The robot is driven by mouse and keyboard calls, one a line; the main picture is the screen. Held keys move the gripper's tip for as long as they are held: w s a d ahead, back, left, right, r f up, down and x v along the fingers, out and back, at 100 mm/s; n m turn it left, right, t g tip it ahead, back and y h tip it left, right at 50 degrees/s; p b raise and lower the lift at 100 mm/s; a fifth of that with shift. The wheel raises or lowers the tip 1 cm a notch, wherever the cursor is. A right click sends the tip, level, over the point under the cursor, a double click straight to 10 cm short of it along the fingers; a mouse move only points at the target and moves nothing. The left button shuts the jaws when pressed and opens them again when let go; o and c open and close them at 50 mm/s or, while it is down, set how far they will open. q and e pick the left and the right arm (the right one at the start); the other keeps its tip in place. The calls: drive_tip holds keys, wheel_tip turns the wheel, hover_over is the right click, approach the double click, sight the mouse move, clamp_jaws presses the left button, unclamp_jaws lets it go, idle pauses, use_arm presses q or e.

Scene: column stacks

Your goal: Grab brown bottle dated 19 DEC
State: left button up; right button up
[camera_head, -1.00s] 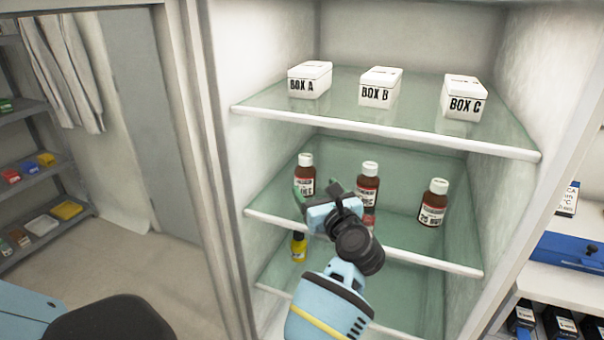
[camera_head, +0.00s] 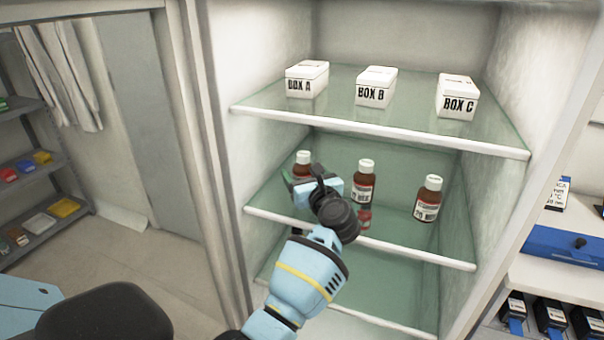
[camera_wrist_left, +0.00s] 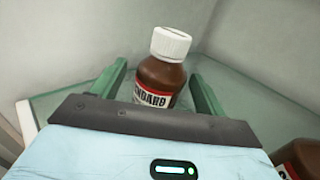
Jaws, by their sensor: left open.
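Three brown bottles with white caps and labels stand on the middle glass shelf: a left bottle (camera_head: 303,162), a middle bottle (camera_head: 363,184) and a right bottle (camera_head: 427,200). I cannot read their dates surely. My left gripper (camera_head: 304,181) is at the left bottle and hides its lower part. In the left wrist view, a brown bottle (camera_wrist_left: 161,77) stands upright between the open green fingers of the gripper (camera_wrist_left: 160,88). Its visible label text ends in "NDARD"; no date shows. Part of another brown bottle (camera_wrist_left: 300,158) shows at lower right. My right gripper is not in view.
White boxes A (camera_head: 307,80), B (camera_head: 376,87) and C (camera_head: 457,97) stand on the upper shelf (camera_head: 380,132), above my gripper. A small red item (camera_head: 365,218) shows beside my wrist. The cabinet's left wall is close to the left bottle.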

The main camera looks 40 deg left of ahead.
use_arm(q)
drive_tip(key=shift+w+a, duration=0.2)
drive_tip(key=shift+a, duration=0.1)
drive_tip(key=c, duration=1.2)
drive_tip(key=shift+o, duration=0.2)
